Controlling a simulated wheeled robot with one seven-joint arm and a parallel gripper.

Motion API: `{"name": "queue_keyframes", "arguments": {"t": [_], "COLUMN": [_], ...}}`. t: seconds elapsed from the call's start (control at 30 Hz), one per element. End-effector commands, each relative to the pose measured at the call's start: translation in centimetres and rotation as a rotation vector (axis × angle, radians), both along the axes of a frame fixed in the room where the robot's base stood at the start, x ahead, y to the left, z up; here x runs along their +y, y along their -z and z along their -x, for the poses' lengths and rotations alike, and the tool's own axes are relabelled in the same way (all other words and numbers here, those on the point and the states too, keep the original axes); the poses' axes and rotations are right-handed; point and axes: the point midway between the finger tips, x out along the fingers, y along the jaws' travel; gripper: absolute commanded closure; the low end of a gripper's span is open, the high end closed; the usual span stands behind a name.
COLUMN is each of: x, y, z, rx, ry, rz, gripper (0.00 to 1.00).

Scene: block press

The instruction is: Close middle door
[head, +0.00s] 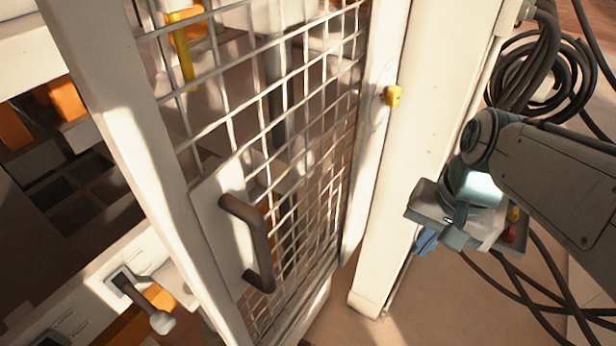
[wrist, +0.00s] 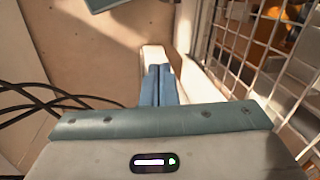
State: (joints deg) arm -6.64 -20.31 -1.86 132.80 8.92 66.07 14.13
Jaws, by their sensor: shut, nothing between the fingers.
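The mesh door (head: 130,130) has a white frame and wire grid and stands open in the head view. Its free edge is on the left, apart from the machine front. A brown bar handle (head: 258,240) sits on a pale plate on it. A white post (head: 425,95) stands to the right of the door. My gripper (head: 428,240) is to the right of the post, away from the handle. In the wrist view its blue fingers (wrist: 158,86) are together and empty, with the mesh (wrist: 255,50) on the right.
A latch lever (head: 145,305) juts from the machine front at lower left. Orange blocks (head: 62,98) show inside the opening. Coiled black hoses (head: 525,75) hang at upper right, and black cables (head: 525,290) lie on the floor below my arm. A yellow piece (head: 391,96) sits on the post.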

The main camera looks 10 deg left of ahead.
Motion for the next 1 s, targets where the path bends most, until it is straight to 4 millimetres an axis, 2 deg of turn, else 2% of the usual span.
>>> {"name": "queue_keyframes", "arguments": {"t": [0.03, 0.2, 0.33, 0.5, 0.67, 1.0], "x": [2.0, 8.0, 11.3, 13.3, 13.9, 16.3], "y": [-2.3, -8.1, -11.7, -14.1, -13.7, -9.0], "z": [-0.5, -0.9, -0.9, -0.7, 0.0, 4.1], "rx": [0.091, 0.416, 0.615, 0.747, 0.771, 0.77], "ry": [0.04, 0.172, 0.221, 0.242, 0.245, 0.242], "rz": [-0.045, -0.148, -0.163, -0.153, -0.149, -0.147], "gripper": [1.0, 1.0, 1.0, 1.0, 1.0, 1.0]}}
